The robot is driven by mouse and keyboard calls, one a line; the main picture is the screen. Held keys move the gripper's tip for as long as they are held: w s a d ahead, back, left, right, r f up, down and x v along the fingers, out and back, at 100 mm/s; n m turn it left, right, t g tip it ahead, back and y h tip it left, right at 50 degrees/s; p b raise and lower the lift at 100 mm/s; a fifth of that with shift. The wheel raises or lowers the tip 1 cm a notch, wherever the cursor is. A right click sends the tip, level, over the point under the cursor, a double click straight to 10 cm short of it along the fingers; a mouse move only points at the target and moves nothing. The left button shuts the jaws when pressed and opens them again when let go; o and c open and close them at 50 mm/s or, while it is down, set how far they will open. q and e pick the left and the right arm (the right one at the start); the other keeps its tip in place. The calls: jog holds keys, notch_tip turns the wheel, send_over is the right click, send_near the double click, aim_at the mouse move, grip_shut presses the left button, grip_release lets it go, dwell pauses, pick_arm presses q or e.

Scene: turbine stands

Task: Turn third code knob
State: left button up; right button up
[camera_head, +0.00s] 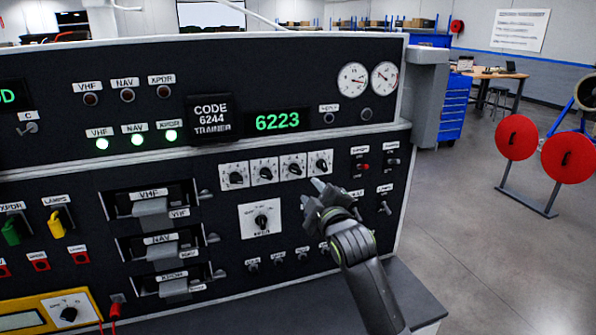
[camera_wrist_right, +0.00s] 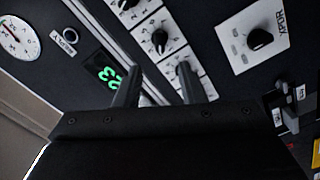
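Four-knob code row sits on white plates under the green code display (camera_head: 277,121), which reads 6223. The third code knob (camera_head: 294,168) is black and round. In the right wrist view the knob (camera_wrist_right: 159,38) that looks like the third one lies ahead of the gap between my fingers, and one finger partly covers its neighbour (camera_wrist_right: 183,68). My right gripper (camera_head: 314,192) is open and empty, in front of the panel, below and right of the third knob in the head view. It appears apart from the knobs. My left gripper is not in view.
A placard (camera_head: 212,115) reads CODE 6244 TRAINER. The larger XPDR knob (camera_head: 261,221) sits below the row. Small toggle switches (camera_head: 385,206) stick out right of my gripper. Two gauges (camera_head: 353,80) are above. Red discs (camera_head: 568,157) stand on the floor at right.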

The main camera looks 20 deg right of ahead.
aim_at(296, 173)
jog(key=shift+w+a+p, duration=0.2)
jog(key=shift+w+p, duration=1.05)
jog(key=shift+w, duration=4.1)
jog(key=shift+c, duration=0.3)
grip_shut()
